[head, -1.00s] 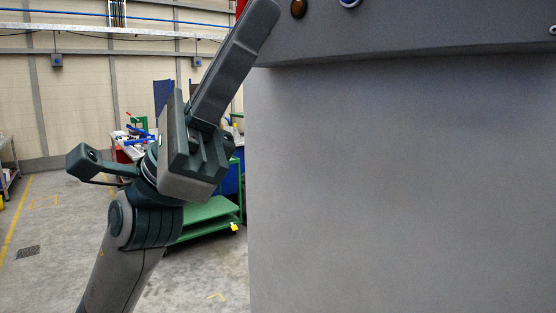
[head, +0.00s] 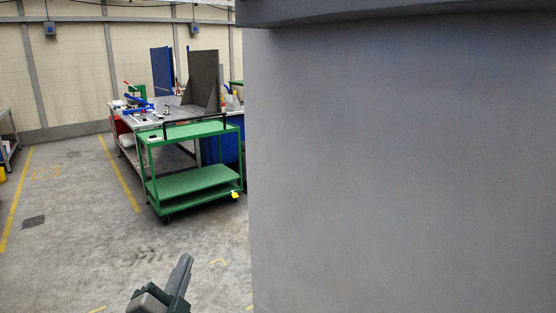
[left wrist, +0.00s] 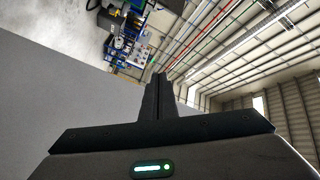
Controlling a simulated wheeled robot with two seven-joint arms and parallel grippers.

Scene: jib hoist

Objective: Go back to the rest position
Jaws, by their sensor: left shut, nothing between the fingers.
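My left gripper (head: 184,270) is low in the head view, near the bottom edge and left of the big grey panel. Its fingers are together and point up, with nothing between them. In the left wrist view the closed fingers (left wrist: 158,85) stand in the middle of the picture, also empty. My right gripper is in neither view.
A large grey panel (head: 400,170) fills the right of the head view. A green cart (head: 195,182) and a cluttered workbench (head: 185,110) stand behind at the left. The concrete floor (head: 80,240) at the left is open, with yellow lines.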

